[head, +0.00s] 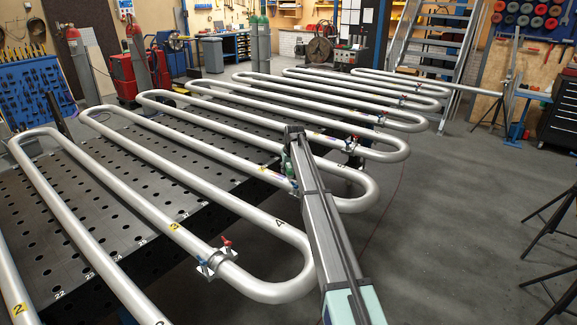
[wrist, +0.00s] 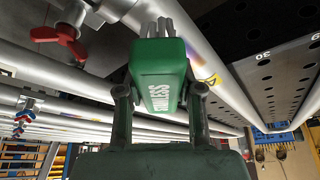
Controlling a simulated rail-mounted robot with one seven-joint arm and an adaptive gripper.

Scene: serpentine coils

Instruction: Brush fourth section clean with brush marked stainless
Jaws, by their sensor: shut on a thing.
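In the head view, the green brush (head: 287,168) shows small beside my arm, at the coil pipes. The bend marked 4 (head: 280,222) lies just in front of it. A purple-brown discoloured patch (head: 277,179) with a yellow label shows on the pipe near the brush. My arm hides part of the pipes there.
A clamp with a red handle (head: 226,241) sits on the nearer pipe; a red wing handle (wrist: 62,36) shows close to the brush in the wrist view. The perforated table (head: 75,235) lies under the coils. Open floor (head: 440,240) is to the right, with tripod stands at the edge.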

